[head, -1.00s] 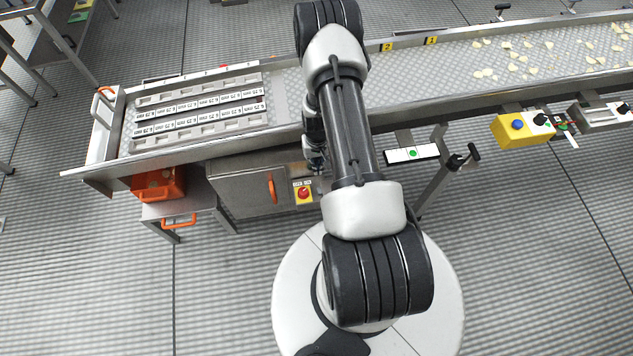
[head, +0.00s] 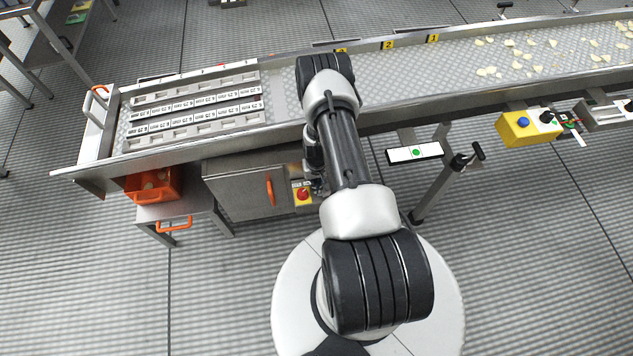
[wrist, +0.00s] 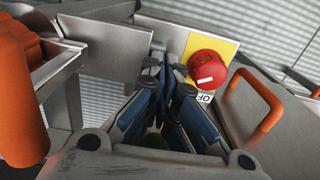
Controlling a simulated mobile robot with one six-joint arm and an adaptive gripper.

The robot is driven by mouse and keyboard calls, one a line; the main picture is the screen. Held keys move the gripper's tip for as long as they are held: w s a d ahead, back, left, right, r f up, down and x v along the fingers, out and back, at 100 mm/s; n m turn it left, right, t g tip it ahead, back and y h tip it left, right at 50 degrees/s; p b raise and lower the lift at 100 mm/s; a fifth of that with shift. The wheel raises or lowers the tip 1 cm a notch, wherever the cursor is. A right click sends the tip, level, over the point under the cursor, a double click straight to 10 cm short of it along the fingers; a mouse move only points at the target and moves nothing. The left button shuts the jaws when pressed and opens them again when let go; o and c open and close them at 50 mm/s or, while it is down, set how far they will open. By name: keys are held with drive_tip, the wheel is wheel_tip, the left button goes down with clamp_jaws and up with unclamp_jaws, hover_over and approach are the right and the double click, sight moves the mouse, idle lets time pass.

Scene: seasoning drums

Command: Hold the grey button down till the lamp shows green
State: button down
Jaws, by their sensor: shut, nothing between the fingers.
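My gripper (wrist: 167,70) is shut and empty in the wrist view. Its fingertips are beside a yellow plate (wrist: 226,48) with a red button (wrist: 209,70) and a partly covered label. I cannot make out a grey button; my fingers cover part of the area beside the plate.
The steel cabinet (head: 236,189) has an orange handle (head: 270,192). An orange bin (head: 154,187) is at its left. The conveyor (head: 390,85) runs above. A yellow box with a blue button (head: 524,124) is at the right. Open floor lies in front.

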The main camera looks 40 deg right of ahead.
idle(0.3)
wheel_tip(320, 180, down, 2)
drive_tip(key=shift+b, duration=1.05)
drive_tip(key=shift+s+a, duration=0.1)
drive_tip(key=shift+s, duration=0.1)
drive_tip(key=shift+f, duration=0.1)
drive_tip(key=shift+s, duration=0.1)
drive_tip(key=r, duration=0.8)
drive_tip(key=shift+w+r, duration=0.3)
drive_tip(key=shift+w, duration=0.05)
drive_tip(key=shift+r, duration=0.15)
